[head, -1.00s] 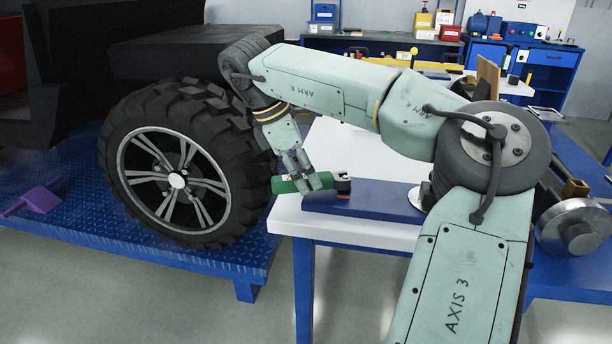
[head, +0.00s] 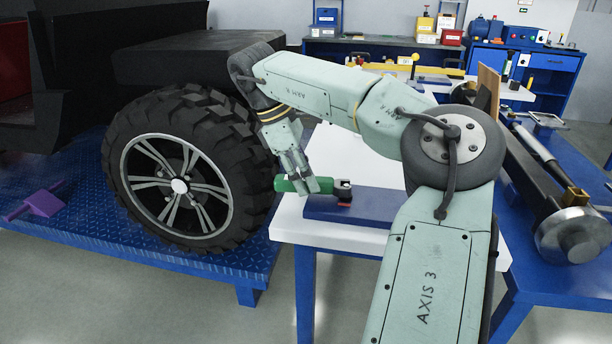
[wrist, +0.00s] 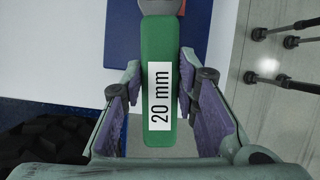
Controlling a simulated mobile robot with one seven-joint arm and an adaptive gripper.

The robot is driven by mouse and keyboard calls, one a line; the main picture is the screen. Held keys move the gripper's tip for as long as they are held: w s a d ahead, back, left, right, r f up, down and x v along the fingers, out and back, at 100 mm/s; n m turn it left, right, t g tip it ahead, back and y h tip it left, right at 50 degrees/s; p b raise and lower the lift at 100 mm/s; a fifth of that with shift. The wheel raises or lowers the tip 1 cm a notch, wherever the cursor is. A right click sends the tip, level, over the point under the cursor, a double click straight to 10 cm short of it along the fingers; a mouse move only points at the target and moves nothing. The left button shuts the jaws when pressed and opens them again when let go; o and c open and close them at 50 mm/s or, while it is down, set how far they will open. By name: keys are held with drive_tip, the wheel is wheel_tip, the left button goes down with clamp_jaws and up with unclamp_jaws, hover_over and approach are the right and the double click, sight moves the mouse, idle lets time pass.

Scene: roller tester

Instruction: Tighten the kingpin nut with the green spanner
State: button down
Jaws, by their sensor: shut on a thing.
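The green spanner (head: 289,185) lies level above the near left part of the white table, its dark head (head: 343,189) pointing right over a blue plate (head: 371,207). My gripper (head: 306,186) is shut on its green handle. In the wrist view the handle (wrist: 157,55) runs between the purple-padded fingers (wrist: 158,92) and bears a white "20 mm" label. The spanner's head is cut off at the top of that view. A small red thing (head: 344,204) shows just under the head. I cannot make out the kingpin nut in either view.
A big black-tyred wheel (head: 125,130) stands close left of my gripper, on a blue chequered platform (head: 110,233). A purple block (head: 44,203) lies on it. At right, a blue bench holds a metal roller (head: 575,235). The white tabletop (head: 330,238) is bare in front.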

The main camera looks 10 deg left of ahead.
drive_tip(key=shift+r, duration=0.1)
drive_tip(key=shift+w+m+p, duration=0.45)
drive_tip(key=shift+m+p, duration=0.15)
drive_tip(key=shift+m, duration=0.1)
drive_tip(key=shift+w+m+g+p, duration=0.35)
drive_tip(key=shift+w+m+g, duration=0.05)
drive_tip(key=shift+m, duration=0.1)
drive_tip(key=shift+w, duration=0.15)
drive_tip(key=shift+s, duration=0.25)
drive_tip(key=shift+a, duration=0.1)
drive_tip(key=shift+w+a+p, duration=0.2)
drive_tip(key=shift+a+p, duration=1.05)
drive_tip(key=shift+a, duration=1.15)
